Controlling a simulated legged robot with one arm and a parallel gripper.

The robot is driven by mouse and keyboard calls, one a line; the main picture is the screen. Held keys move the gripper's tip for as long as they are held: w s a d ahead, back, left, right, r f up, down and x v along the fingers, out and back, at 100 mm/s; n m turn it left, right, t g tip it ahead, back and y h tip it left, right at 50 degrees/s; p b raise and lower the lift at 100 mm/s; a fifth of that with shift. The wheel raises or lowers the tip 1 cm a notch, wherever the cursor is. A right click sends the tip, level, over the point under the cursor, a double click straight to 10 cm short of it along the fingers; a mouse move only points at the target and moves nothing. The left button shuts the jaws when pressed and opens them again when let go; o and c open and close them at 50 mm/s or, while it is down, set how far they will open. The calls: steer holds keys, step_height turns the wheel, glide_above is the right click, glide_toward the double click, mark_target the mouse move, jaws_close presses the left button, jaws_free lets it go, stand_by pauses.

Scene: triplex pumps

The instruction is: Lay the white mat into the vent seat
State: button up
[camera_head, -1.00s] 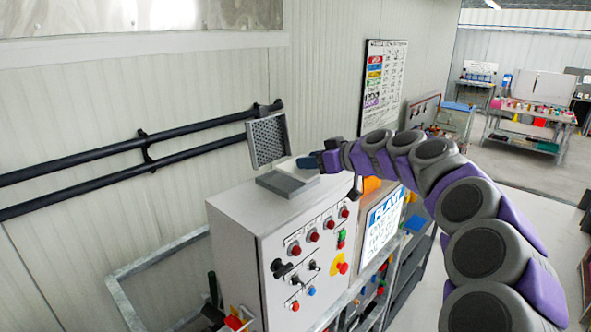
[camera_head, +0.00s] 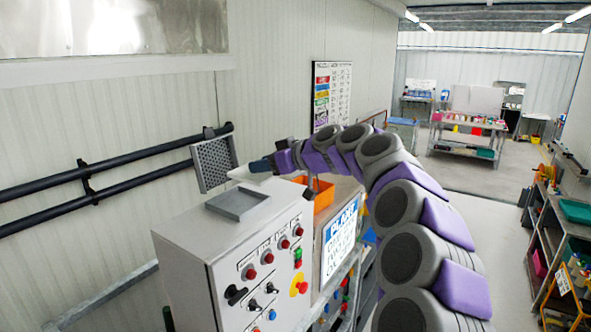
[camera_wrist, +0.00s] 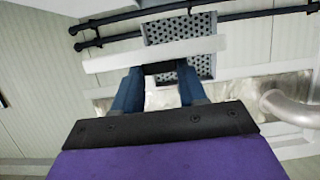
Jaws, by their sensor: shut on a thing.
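My gripper (camera_head: 258,165) is shut on the white mat (camera_head: 241,173), a thin flat piece held up above the cabinet top. In the wrist view, the white mat (camera_wrist: 150,53) lies crosswise between the blue fingertips and is seen nearly edge-on. The vent seat appears to be the shallow grey tray (camera_head: 238,203) on top of the cabinet, with a raised rim and no mat in it. A perforated grey panel (camera_head: 214,163) stands tilted upright behind the tray. It also shows beyond the mat in the wrist view (camera_wrist: 182,30).
The control cabinet (camera_head: 190,240) has buttons and switches on its front. An orange bin (camera_head: 318,195) stands right of it, behind a sign (camera_head: 340,236). Dark pipes (camera_head: 100,175) run along the wall at left. Open floor lies at right.

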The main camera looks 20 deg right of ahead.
mark_target(239, 172)
steer(key=a, duration=0.2)
steer(key=w+a, duration=0.1)
steer(key=a, duration=0.2)
steer(key=shift+w+a+r, duration=0.1)
steer(key=shift+a+r, duration=0.1)
steer(key=shift+a, duration=0.15)
steer(key=shift+d, duration=0.2)
steer(key=shift+d, duration=0.2)
steer(key=shift+f+b, duration=0.1)
steer(key=shift+b, duration=0.3)
steer(key=shift+a+f+b, duration=0.2)
steer(key=shift+f+b, duration=0.8)
steer(key=shift+b, duration=0.05)
step_height(239, 172, down, 4)
steer(key=b, duration=0.3)
steer(key=shift+r+b, duration=0.15)
steer(key=shift+b, duration=0.2)
steer(key=shift+b, duration=1.1)
steer(key=shift+f+b, duration=1.2)
steer(key=shift+f, duration=0.05)
steer(key=o, duration=1.2)
